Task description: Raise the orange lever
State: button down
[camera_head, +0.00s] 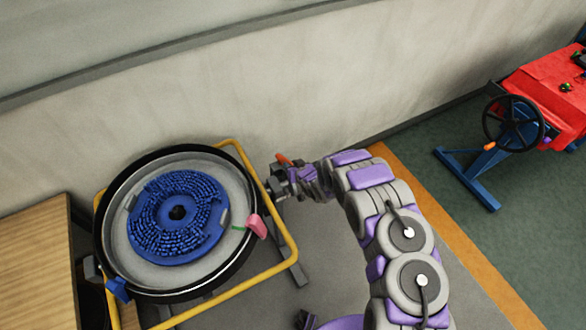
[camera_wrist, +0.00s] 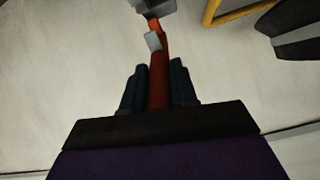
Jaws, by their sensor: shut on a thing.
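The orange lever (camera_wrist: 159,72) runs down the middle of the wrist view, from a grey metal bracket (camera_wrist: 152,7) at the top to between my fingers. My gripper (camera_wrist: 160,88) is shut on it, with one dark finger on each side. In the head view, a small orange part of the lever (camera_head: 282,159) shows at the right side of the round tank, beside my gripper (camera_head: 287,178). Most of the lever is hidden there by my gripper.
The round tank (camera_head: 104,245) holds a blue brush disc (camera_head: 150,205) and sits in a yellow frame (camera_head: 291,240). A pink piece (camera_head: 257,226) is on its rim. A wooden box (camera_head: 35,265) stands left. A pale wall (camera_head: 300,90) rises close behind. A red machine (camera_head: 545,85) with a black wheel (camera_head: 513,123) stands right.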

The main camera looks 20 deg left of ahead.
jog(key=shift+w+a+r+g+h+p, duration=0.5)
jog(key=shift+w+a+r+h+p, duration=0.15)
jog(key=shift+r+p, duration=0.35)
jog(key=c, duration=1.3)
grip_release()
jog(key=o, duration=0.4)
jog(key=shift+a+f, duration=0.1)
jog(key=shift+f, duration=0.15)
jog(key=shift+s+d+r, duration=0.2)
jog(key=shift+s+d, duration=0.1)
jog(key=shift+d, duration=0.1)
jog(key=p+v, duration=0.1)
jog(key=v, duration=1.5)
jog(key=shift+r, duration=0.25)
